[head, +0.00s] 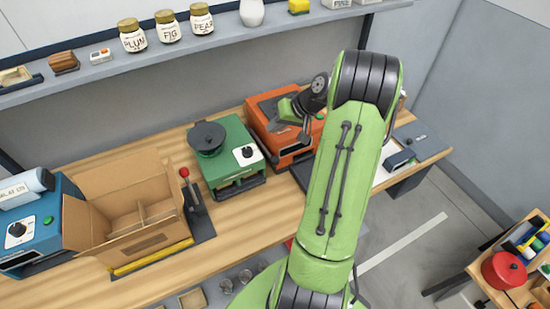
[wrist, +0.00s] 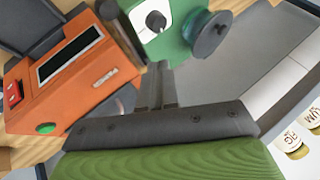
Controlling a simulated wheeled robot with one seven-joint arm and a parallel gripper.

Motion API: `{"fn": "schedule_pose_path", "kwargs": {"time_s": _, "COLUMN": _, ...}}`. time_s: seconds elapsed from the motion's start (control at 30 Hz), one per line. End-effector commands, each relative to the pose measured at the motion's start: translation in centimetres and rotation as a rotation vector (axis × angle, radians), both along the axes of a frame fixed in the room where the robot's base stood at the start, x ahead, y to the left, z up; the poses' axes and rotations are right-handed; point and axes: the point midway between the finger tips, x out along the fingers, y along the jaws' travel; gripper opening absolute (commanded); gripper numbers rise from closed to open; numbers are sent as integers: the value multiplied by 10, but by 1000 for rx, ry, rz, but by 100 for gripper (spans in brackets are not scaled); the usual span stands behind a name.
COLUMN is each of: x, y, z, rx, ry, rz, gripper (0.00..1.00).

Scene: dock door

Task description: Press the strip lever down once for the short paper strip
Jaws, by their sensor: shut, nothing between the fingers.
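A lever with a red ball knob (head: 184,172) stands raised on a dark base beside the open cardboard box, well left of my gripper. I cannot tell whether this is the strip lever. No other clear lever or loose paper strip is seen; my arm hides part of the orange machine.
A green machine (head: 228,166) with a dark round top stands between the lever and the orange machine. The open cardboard box (head: 146,240) and blue machine (head: 40,225) are at left. A shelf (head: 120,66) with jars runs above the bench. A red pot (head: 503,270) is at lower right.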

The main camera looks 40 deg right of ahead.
Motion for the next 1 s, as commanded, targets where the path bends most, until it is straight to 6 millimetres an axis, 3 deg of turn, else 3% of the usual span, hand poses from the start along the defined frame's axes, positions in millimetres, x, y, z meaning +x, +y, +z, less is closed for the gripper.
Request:
{"fn": "schedule_pose_path", "kwargs": {"time_s": 0.53, "x": -11, "y": 3, "z": -80, "rx": 0, "ry": 1, "rz": -2, "gripper": 0}}
{"fn": "schedule_pose_path", "kwargs": {"time_s": 1.0, "x": -12, "y": 4, "z": -83, "rx": 0, "ry": 0, "rz": 0, "gripper": 0}}
